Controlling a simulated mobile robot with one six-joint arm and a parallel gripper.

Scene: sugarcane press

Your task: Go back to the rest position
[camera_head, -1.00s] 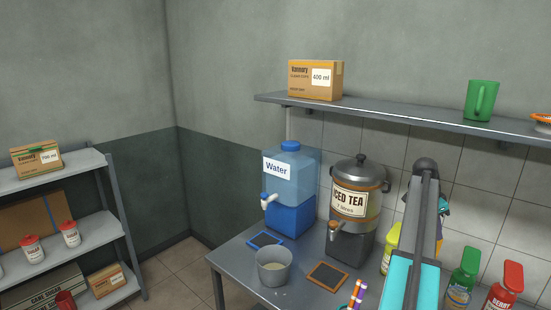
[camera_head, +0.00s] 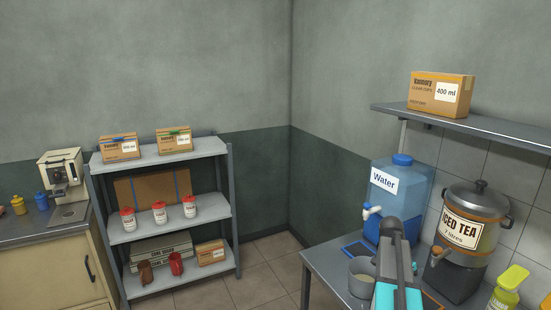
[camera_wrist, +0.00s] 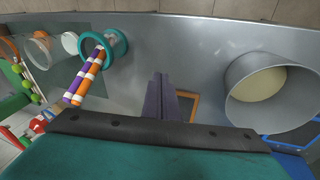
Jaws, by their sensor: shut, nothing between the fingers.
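My gripper shows in the wrist view (camera_wrist: 161,97) with its dark fingers together and nothing between them. It is above the steel counter, between a cup of striped straws (camera_wrist: 88,72) on the left and a metal pot (camera_wrist: 268,88) with pale contents on the right. In the head view my arm rises at the lower right in front of the counter, and my fingertips cannot be made out there.
The counter holds the pot (camera_head: 362,274), a blue water dispenser (camera_head: 399,190) and an iced tea dispenser (camera_head: 467,232). A wall shelf (camera_head: 460,124) carries a carton (camera_head: 440,93). A shelf rack (camera_head: 160,160) with boxes and jars stands left. Open floor (camera_head: 268,268) lies between.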

